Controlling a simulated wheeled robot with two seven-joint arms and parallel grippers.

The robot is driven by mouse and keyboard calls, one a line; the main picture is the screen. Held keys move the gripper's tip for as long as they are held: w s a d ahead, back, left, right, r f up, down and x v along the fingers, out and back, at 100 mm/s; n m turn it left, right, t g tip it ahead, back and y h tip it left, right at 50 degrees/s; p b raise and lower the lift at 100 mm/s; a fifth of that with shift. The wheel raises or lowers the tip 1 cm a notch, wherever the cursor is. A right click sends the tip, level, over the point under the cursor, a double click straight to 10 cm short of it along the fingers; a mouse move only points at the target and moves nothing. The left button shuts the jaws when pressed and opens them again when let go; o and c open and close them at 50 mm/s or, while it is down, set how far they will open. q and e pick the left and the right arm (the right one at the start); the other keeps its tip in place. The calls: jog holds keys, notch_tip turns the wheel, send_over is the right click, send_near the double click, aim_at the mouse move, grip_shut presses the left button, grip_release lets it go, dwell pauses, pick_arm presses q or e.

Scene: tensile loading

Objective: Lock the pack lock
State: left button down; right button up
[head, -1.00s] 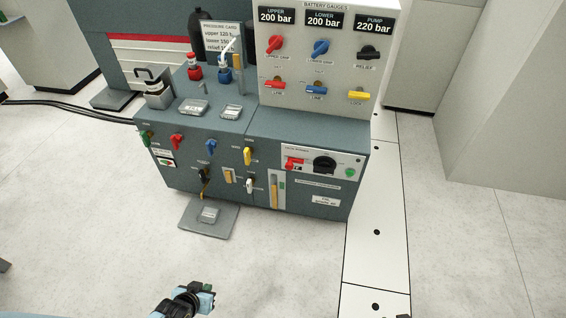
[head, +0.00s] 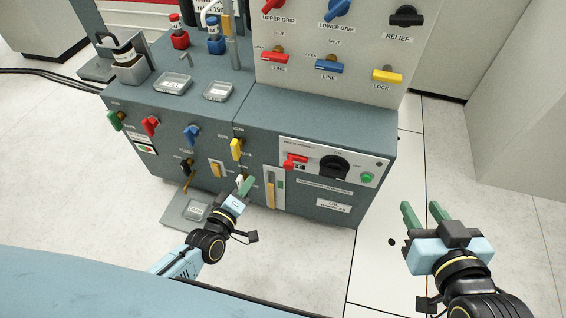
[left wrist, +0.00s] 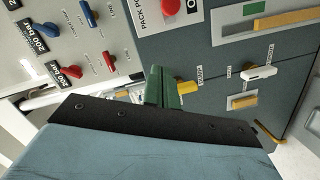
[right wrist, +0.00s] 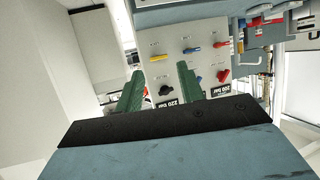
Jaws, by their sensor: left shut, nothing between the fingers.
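A yellow lever marked LOCK (head: 388,76) is at the lower right of the gauge panel. Another yellow lever (head: 236,149) is on the cabinet's front; its label is too small to read. My left gripper (head: 246,184) is shut and empty, in front of the cabinet below that front lever. In the left wrist view, its green fingers (left wrist: 163,88) overlap the picture beside a yellow lever (left wrist: 187,87); contact cannot be told. A white lever (left wrist: 260,72) is to the right there. My right gripper (head: 423,214) is open and empty, right of the cabinet.
Green, red and blue levers are along the left front. Trays (head: 173,84) lie on the top. A low plate (head: 175,212) is on the floor. Floor at right is clear.

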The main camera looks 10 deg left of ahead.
pick_arm(q)
jog(key=shift+s, duration=0.1)
pick_arm(e)
jog(key=shift+s, duration=0.1)
